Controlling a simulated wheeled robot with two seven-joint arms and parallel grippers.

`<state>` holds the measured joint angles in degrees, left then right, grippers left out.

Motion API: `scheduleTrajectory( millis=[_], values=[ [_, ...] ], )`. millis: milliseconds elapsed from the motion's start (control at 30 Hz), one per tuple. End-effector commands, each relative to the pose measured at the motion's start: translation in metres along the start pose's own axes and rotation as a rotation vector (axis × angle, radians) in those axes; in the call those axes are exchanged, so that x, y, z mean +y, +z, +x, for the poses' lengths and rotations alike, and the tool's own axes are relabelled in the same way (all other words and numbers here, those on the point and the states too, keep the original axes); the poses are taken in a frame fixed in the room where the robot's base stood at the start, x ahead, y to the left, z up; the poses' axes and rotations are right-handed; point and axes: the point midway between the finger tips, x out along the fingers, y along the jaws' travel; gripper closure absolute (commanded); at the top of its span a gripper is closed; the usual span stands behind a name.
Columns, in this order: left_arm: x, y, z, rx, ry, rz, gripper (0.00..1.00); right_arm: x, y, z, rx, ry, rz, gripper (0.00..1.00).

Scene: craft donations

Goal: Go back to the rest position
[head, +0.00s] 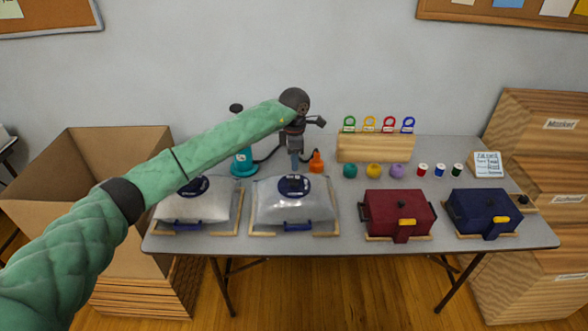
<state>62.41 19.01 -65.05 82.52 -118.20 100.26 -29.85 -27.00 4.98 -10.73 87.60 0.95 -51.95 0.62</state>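My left arm, in a green padded sleeve, reaches in from the left. My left gripper (296,160) points down above the back of the table, between the teal pump and an orange nozzle. It is small and seen edge-on, so I cannot tell whether its fingers are open or shut. I see nothing clearly held in it. My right gripper is not in view.
The grey table (350,225) bears two clear bags (292,208), a teal pump (243,163), an orange nozzle (317,163), yarn balls (373,170), thread spools (439,170), a wooden rack (375,149), a red case (385,208) and a blue case (470,206). An open box (90,150) stands left.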

Motion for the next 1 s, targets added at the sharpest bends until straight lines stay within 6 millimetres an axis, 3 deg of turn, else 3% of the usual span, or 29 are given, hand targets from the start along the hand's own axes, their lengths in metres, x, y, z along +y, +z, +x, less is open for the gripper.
scheduleTrajectory(
  millis=[200, 667, 767, 1000],
  values=[
    [0.000, 0.000, -0.007, 0.000, 0.000, 0.000, 0.68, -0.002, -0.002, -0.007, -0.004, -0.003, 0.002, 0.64],
    [-0.004, 0.004, -0.004, -0.019, -0.006, 0.002, 0.68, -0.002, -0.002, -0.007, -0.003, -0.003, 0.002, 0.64],
    [-0.018, 0.022, 0.006, -0.101, -0.028, 0.010, 0.68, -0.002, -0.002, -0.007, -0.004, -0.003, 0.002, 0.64],
    [-0.087, 0.107, 0.022, -0.539, -0.155, -0.017, 0.68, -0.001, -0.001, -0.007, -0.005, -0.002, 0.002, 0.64]
  ],
)
